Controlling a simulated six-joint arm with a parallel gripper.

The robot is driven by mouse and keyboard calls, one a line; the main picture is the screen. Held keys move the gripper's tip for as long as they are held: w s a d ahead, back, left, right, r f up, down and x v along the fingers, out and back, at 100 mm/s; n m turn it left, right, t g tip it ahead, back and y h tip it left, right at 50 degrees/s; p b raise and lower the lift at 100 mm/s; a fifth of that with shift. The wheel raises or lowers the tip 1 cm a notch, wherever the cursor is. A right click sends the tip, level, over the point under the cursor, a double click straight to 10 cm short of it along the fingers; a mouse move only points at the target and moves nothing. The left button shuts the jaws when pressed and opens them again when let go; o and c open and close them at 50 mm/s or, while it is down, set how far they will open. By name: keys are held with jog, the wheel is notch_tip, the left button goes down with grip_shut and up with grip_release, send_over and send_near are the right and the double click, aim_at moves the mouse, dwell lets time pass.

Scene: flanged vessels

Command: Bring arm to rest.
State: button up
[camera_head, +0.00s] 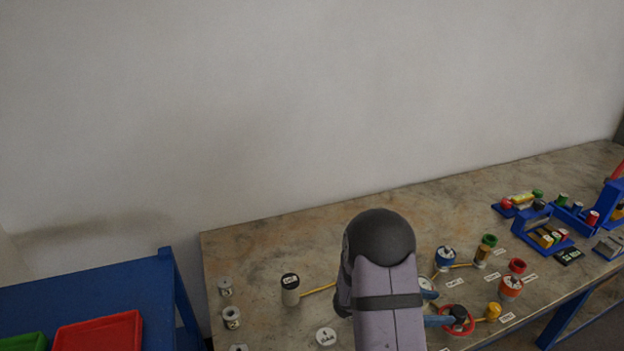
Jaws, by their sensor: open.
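My arm (385,290) rises from the bottom edge in the head view, a grey-purple link with a dark band and a dark rounded joint on top. It stands in front of the table's middle.
Blue racks (540,235) stand right. A blue table (95,285) with a red tray (100,332) is left.

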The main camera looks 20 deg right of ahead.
jog(key=w+a+r+n+t+y+p, duration=0.45)
jog(key=w+a+r+t, duration=0.2)
jog(key=w+a, duration=0.4)
jog(key=w+a+r+n+t+y+p, duration=0.1)
jog(key=a+r+n+y+p, duration=0.2)
jog(key=a, duration=0.4)
jog(key=w+a+r+n+t+y+p, duration=0.1)
jog(key=w+a+r+n+y+p, duration=0.2)
jog(key=a, duration=0.4)
jog(key=s+a+r+n+g+y+p, duration=0.2)
jog(key=s+a+n, duration=0.1)
jog(key=s+a, duration=0.25)
jog(key=s+a+r+n+g+y+p, duration=0.1)
jog(key=s+a+r+n+y+p, duration=0.1)
jog(key=s+a+r+n, duration=0.3)
jog(key=s+d+n+g+h+p, duration=0.1)
jog(key=s+d+g+p, duration=0.1)
jog(key=s, duration=1)
jog(key=shift+s+r+g+p, duration=0.3)
jog(key=shift+r+g+p, duration=0.15)
jog(key=shift+g, duration=0.5)
